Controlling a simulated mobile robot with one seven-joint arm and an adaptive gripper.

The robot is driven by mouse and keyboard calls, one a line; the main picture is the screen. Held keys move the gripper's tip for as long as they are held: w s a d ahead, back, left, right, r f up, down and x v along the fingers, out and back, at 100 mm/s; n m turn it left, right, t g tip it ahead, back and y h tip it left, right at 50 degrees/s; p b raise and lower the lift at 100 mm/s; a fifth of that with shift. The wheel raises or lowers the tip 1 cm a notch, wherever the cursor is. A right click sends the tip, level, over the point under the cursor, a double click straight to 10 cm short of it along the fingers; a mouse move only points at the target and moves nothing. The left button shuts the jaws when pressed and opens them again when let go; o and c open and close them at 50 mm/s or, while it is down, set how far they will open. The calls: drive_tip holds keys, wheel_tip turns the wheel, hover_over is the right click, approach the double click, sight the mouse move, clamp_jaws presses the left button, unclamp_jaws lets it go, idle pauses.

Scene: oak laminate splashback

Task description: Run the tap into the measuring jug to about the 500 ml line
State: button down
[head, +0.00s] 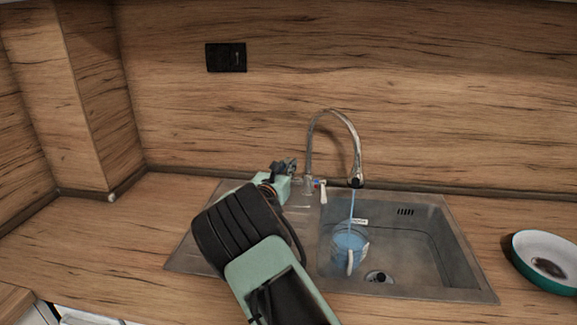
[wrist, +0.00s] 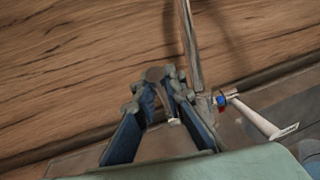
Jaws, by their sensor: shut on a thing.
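The tap (head: 312,150) arches over the right basin, and a thin blue stream falls from its spout into the measuring jug (head: 349,250). The jug is clear, stands upright in the basin and has a pale handle facing me. Blue water shows inside; its level against the marks is too small to read. My gripper (head: 284,166) is at the tap's left side. A white lever (wrist: 252,117) with blue and red marks sticks out at the tap's right.
The steel sink (head: 440,245) has a drain (head: 379,277) beside the jug and a drainboard at left, partly behind my arm. A black socket (head: 226,57) is on the wall. The left counter is clear.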

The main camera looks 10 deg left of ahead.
drive_tip(key=shift+w+r+g+p, duration=0.2)
drive_tip(key=shift+r+g+p, duration=0.15)
drive_tip(key=shift+p, duration=0.45)
drive_tip(key=shift+w+d+r+p, duration=0.1)
drive_tip(key=shift+w+p, duration=0.05)
drive_tip(key=shift+p, duration=0.3)
drive_tip(key=shift+w+g+p, duration=0.2)
drive_tip(key=shift+g+p, duration=0.15)
drive_tip(key=shift+p, duration=0.05)
drive_tip(key=c, duration=2)
unclamp_jaws()
drive_tip(key=shift+o, duration=0.2)
drive_tip(key=shift+s, duration=0.1)
drive_tip(key=v, duration=1.1)
drive_tip(key=shift+s, duration=0.4)
